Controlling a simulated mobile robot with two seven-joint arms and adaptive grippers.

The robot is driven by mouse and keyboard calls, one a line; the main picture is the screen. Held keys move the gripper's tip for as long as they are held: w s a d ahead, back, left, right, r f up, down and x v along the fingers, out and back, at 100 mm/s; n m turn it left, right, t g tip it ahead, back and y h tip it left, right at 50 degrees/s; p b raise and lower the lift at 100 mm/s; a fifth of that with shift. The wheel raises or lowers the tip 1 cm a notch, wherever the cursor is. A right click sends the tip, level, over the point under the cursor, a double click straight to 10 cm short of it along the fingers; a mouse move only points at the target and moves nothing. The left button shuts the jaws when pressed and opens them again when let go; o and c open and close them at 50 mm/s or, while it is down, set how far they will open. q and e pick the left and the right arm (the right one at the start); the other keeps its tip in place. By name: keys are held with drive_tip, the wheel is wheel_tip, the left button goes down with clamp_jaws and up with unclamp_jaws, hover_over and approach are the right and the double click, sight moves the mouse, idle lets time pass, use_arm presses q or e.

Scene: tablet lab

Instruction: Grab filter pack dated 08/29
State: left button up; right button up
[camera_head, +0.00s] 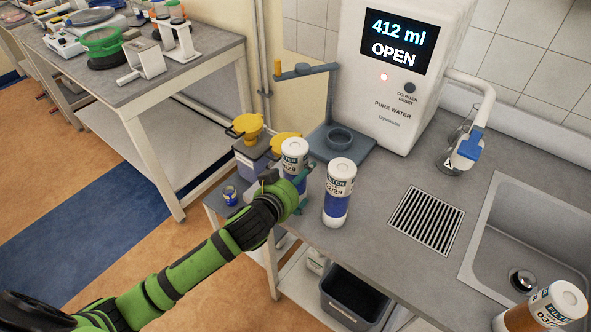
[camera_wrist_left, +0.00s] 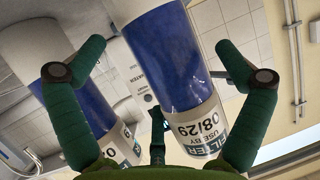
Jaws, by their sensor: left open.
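A white filter pack with a blue band (camera_head: 293,155) stands at the counter's left edge, partly hidden by my left gripper (camera_head: 293,187). In the left wrist view this pack (camera_wrist_left: 172,65) appears between the open fingers (camera_wrist_left: 160,62), and its label reads 08/29. I cannot tell whether the fingers touch it. A second white and blue filter pack (camera_head: 339,185) stands upright just to its right. That pack also shows at the left of the wrist view (camera_wrist_left: 72,85), its date mostly cut off. My right gripper is out of view.
A filter pack with a brown part (camera_head: 545,308) is by the sink (camera_head: 530,215). A water dispenser (camera_head: 400,105) reads "412 ml OPEN". A blue-grey stand (camera_head: 352,152) and yellow-topped containers (camera_head: 248,127) are close behind the packs. A drain grate (camera_head: 427,220) lies to the right.

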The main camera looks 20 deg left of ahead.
use_arm(q)
drive_tip(key=shift+x, duration=1.05)
drive_tip(key=c, duration=1.5)
drive_tip(key=shift+r, duration=0.15)
